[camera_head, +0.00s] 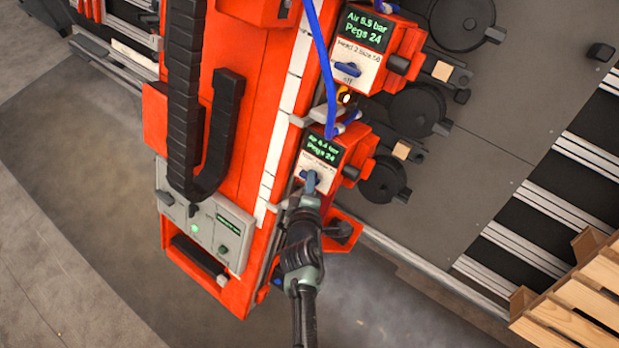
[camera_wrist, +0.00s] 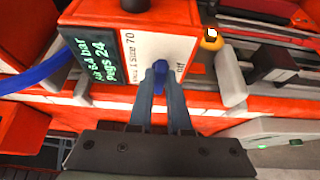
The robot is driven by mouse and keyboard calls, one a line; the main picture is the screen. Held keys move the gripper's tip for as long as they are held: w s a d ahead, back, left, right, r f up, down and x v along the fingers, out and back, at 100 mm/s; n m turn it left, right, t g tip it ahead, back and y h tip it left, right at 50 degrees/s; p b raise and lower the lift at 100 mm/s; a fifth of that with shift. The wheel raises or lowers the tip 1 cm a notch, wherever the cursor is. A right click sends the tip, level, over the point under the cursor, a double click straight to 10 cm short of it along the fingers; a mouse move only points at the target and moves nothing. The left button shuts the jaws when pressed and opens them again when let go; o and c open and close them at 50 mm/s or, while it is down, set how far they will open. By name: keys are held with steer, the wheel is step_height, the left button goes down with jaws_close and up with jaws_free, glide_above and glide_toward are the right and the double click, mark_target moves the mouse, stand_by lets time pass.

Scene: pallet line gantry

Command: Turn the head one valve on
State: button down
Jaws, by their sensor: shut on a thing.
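The head one valve is a small blue handle (camera_wrist: 159,77) on the white label face of the lower orange head box (camera_head: 331,160). In the wrist view the label reads what looks like "Head 1 Size 70", with "Off" partly visible beside the handle. The box's dark display (camera_wrist: 90,62) reads 6.4 bar and Pegs 24. My gripper (camera_head: 309,192) is at this face, and in the wrist view my gripper (camera_wrist: 160,92) has its two fingers closed on the blue handle from both sides. The fingers hide part of the handle, so its exact angle is hard to tell.
A similar head box (camera_head: 372,50) with its own blue handle (camera_head: 347,69) sits just above. A blue hose (camera_head: 325,60) runs down close by. A grey control panel (camera_head: 205,225) is at lower left. A wooden pallet (camera_head: 580,300) stands at lower right.

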steer(key=c, duration=0.9)
jaws_free()
steer(key=shift+o, duration=0.2)
steer(key=shift+s, duration=0.1)
steer(key=v, duration=1.2)
steer(key=shift+s+r, duration=0.2)
steer(key=shift+s, duration=0.1)
